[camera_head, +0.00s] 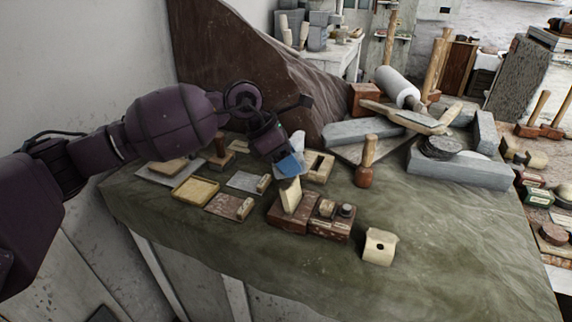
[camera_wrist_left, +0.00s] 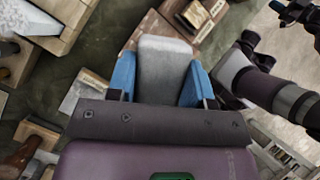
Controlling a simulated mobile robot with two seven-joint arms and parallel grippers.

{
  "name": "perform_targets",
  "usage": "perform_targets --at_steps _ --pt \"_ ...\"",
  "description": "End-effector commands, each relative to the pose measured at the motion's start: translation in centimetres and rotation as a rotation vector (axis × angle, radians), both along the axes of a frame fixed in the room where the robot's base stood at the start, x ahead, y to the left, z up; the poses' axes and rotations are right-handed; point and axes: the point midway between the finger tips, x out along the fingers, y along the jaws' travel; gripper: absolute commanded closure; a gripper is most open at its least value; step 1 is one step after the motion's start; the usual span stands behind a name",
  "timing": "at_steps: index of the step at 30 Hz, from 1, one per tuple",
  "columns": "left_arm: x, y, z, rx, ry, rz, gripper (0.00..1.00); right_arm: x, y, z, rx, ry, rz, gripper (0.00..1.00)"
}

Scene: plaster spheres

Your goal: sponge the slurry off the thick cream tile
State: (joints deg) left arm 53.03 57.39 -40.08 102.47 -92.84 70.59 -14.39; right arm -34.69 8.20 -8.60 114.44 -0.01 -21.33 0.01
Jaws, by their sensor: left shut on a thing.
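My left gripper (camera_head: 290,166) has blue fingers and is shut on a thick cream slab (camera_head: 291,196), which looks like the thick cream tile. In the head view the slab hangs steeply below the fingers, its lower end at a red-brown block (camera_head: 286,217); I cannot tell whether they touch. In the left wrist view the slab (camera_wrist_left: 165,70) sits between the blue fingers, and its face looks grey, perhaps slurry. I cannot pick out the sponge with certainty. A dark blue-black part (camera_wrist_left: 296,12) at the wrist view's upper right may be my right gripper; its fingers are unclear.
A cream block with a dark hole (camera_head: 379,248) lies at the front right. A wooden-handled tool (camera_head: 367,163) stands behind it. A shallow yellow tray (camera_head: 195,188) and small boards lie to the left. Grey slabs (camera_head: 461,172) fill the back right.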

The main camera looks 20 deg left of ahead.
Motion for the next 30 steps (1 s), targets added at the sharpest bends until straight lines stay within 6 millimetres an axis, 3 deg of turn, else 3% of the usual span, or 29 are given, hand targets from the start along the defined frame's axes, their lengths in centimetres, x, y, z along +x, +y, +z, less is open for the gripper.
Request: perform_targets --at_steps 16,30 --pt "0.02 -0.01 0.01 0.000 -0.001 0.001 0.72 0.92 0.14 0.38 0.000 -0.017 0.006 0.57" --pt "0.02 -0.16 -0.74 0.000 -0.001 0.001 0.72 0.23 0.05 -0.22 0.001 -0.002 0.002 0.57"
